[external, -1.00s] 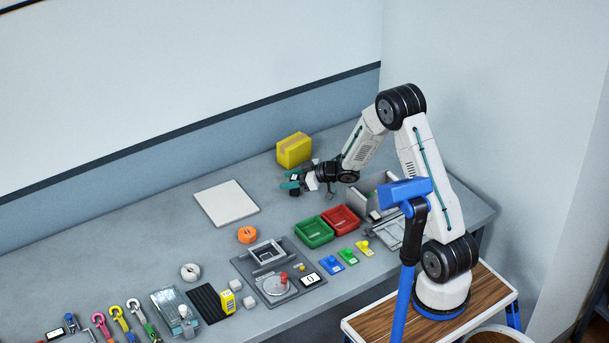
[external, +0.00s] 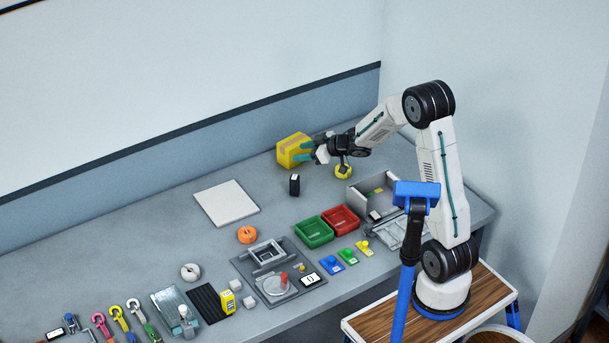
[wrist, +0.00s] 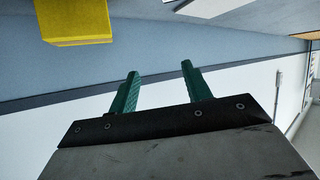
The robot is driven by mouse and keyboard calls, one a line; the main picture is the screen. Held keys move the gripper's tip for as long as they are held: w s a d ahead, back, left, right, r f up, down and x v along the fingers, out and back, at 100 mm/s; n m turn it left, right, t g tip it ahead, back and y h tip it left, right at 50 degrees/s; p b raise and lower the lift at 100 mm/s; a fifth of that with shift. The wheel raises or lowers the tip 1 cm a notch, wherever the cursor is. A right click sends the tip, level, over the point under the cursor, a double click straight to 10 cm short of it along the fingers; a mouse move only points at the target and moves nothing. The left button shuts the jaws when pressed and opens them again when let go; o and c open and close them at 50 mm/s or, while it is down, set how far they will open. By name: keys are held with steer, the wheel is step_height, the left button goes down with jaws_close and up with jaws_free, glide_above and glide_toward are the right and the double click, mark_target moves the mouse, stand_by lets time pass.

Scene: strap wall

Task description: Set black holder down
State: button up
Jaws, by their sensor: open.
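The black holder (external: 294,185), a small dark block with a light mark on top, stands upright on the grey table, right of the white square plate. My gripper (external: 302,152) is in front of the yellow box in the external view, above and apart from the holder. In the wrist view my gripper (wrist: 159,70) has its two green fingers spread, with nothing between them. The holder is not seen in the wrist view.
A yellow box (external: 292,149) stands close behind my gripper and shows in the wrist view (wrist: 75,20). A yellow ring (external: 344,172) lies under my wrist. Green (external: 314,241) and red (external: 355,228) trays and a grey bin (external: 353,199) stand nearby. The white plate (external: 226,213) is bare.

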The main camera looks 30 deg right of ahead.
steer(key=s+d+r+m+g+h, duration=0.1)
steer(key=s+d+r+m+h, duration=0.2)
steer(key=s+d+r+h, duration=0.4)
steer(key=s+d+r+m+g+h, duration=0.1)
steer(key=s+d+r+m+h, duration=0.15)
steer(key=s+d, duration=0.45)
steer(key=s+a+m+g+y, duration=0.1)
steer(key=s+a+g, duration=0.2)
steer(key=s, duration=1.2)
steer(key=s+a+f+m+g+y, duration=0.1)
steer(key=s+a+g, duration=0.3)
steer(key=s, duration=1.1)
steer(key=shift+s+f, duration=0.15)
steer(key=shift+s, duration=0.05)
